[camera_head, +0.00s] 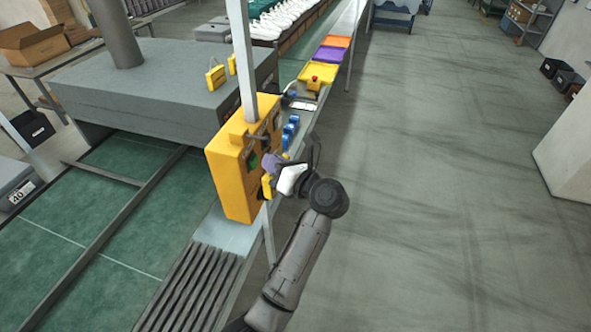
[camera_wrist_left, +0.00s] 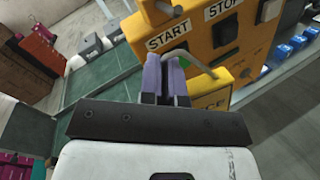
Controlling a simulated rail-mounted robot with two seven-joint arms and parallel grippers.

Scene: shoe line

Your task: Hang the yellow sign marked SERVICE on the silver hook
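The yellow sign (camera_wrist_left: 213,88) shows beside and beyond my left gripper's fingers in the left wrist view, with only the letters "CE" readable. It also shows as a small yellow piece (camera_head: 267,187) in the head view. My left gripper (camera_wrist_left: 166,76) has its purple fingers close together and appears shut on the sign; the fingers hide the contact. It also shows in the head view (camera_head: 271,165), in front of the control box. My right gripper is not in view.
The yellow control box (camera_head: 232,182) stands close to the gripper, with START and STOP labels. Blue pieces (camera_head: 291,128) lie behind it. Two other yellow signs (camera_head: 216,77) (camera_head: 232,64) stand on a grey machine (camera_head: 150,90).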

